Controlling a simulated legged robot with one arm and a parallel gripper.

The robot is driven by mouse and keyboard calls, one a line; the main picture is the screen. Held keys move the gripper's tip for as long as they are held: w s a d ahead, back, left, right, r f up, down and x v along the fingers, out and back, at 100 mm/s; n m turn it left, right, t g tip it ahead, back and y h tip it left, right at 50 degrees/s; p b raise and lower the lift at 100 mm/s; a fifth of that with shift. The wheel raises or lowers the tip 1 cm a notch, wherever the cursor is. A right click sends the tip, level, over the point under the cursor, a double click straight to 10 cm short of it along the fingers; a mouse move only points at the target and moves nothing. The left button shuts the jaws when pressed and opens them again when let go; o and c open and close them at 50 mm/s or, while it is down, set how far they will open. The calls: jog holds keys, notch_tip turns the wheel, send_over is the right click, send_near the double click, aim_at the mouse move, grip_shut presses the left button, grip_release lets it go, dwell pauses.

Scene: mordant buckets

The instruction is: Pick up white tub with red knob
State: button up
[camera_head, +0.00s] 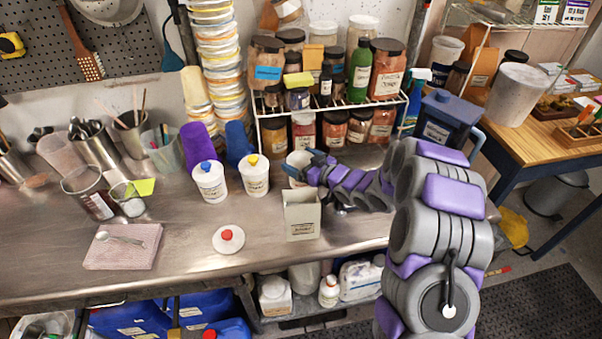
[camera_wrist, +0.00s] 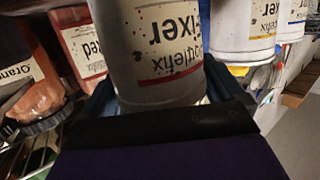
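A white tub (camera_head: 296,160) stands on the steel counter, partly hidden behind my gripper (camera_head: 307,168) and a small box. In the wrist view, a white tub with a red stripe and dark lettering (camera_wrist: 160,60) fills the space between the blue fingers of my gripper (camera_wrist: 160,95). The fingers are on either side of it; whether they press on it I cannot tell. A white lid with a red knob (camera_head: 228,238) lies apart on the counter, nearer the front. Two similar tubs have a blue knob (camera_head: 209,182) and a yellow knob (camera_head: 254,176).
The pale box (camera_head: 302,214) stands just in front of the gripper. A wire rack of jars (camera_head: 331,105) is behind it. Purple and blue cups (camera_head: 198,145) stand behind the knobbed tubs. A pink cloth (camera_head: 123,246) lies at left. The front-middle counter is mostly clear.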

jog(key=shift+d, duration=0.1)
jog(key=c, duration=0.6)
jog(key=shift+r, duration=0.1)
